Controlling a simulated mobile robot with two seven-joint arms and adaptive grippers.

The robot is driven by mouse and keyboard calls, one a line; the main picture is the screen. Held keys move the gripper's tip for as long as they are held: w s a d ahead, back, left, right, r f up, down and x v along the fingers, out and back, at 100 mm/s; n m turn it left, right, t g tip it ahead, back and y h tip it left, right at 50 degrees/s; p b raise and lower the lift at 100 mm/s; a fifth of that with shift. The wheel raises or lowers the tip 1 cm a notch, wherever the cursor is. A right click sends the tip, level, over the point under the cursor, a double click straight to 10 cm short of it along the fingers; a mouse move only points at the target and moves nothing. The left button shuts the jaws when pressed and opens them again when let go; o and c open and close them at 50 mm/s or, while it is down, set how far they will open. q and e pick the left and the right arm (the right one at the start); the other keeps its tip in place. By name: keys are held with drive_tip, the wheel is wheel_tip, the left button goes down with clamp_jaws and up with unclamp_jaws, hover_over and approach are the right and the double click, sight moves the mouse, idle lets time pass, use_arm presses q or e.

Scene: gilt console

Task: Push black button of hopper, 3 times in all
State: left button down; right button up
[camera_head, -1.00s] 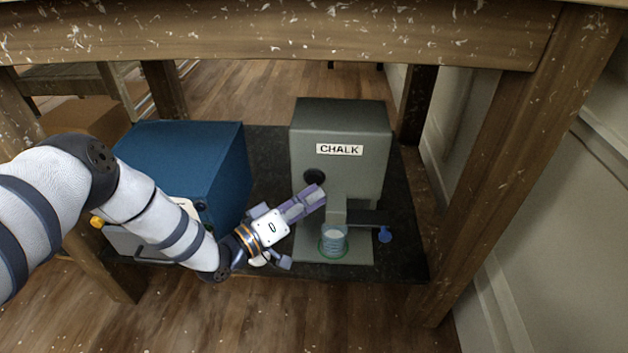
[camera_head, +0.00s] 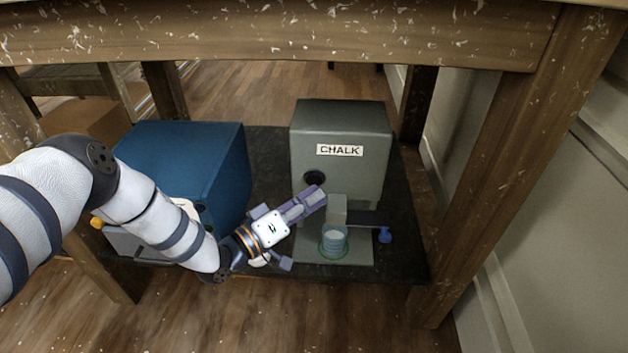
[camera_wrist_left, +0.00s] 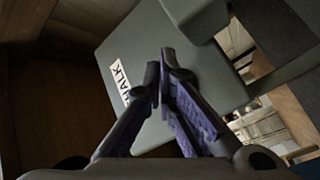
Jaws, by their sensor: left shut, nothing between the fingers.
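The grey hopper (camera_head: 340,130) with a white CHALK label stands on a dark mat under the table. Its round black button (camera_head: 319,177) is on the front, below and left of the label. My left gripper (camera_head: 318,194) is shut and empty, with its tips just below the button in the head view. Whether the tips touch the hopper I cannot tell. In the left wrist view the gripper (camera_wrist_left: 160,72) points at the hopper's grey face (camera_wrist_left: 150,40), and the button does not show there. My right gripper is not in view.
A clear cup (camera_head: 334,243) stands under the hopper's spout, beside a blue-knobbed lever (camera_head: 384,235). A blue box-shaped machine (camera_head: 190,160) stands to the left. Wooden table legs (camera_head: 520,160) and the top rail (camera_head: 270,35) frame the space.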

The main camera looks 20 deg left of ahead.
use_arm(q)
drive_tip(key=shift+w, duration=0.15)
drive_tip(key=shift+w+a, duration=0.15)
drive_tip(key=shift+w, duration=0.15)
drive_tip(key=shift+w+a+b, duration=0.1)
drive_tip(key=shift+w+b, duration=0.25)
drive_tip(key=shift+b, duration=0.05)
idle(0.5)
drive_tip(key=shift+s, duration=0.1)
drive_tip(key=shift+s+d+p, duration=0.25)
drive_tip(key=shift+s+p, duration=0.2)
drive_tip(key=shift+s, duration=0.25)
drive_tip(key=shift+s+d+p, duration=0.25)
drive_tip(key=shift+s+p, duration=0.15)
drive_tip(key=shift+s, duration=0.4)
drive_tip(key=shift+s+d+p, duration=0.2)
drive_tip(key=shift+s+p, duration=0.2)
drive_tip(key=shift+s, duration=0.4)
drive_tip(key=shift+s+d+p, duration=0.25)
drive_tip(key=shift+s+p, duration=0.15)
drive_tip(key=shift+s, duration=0.4)
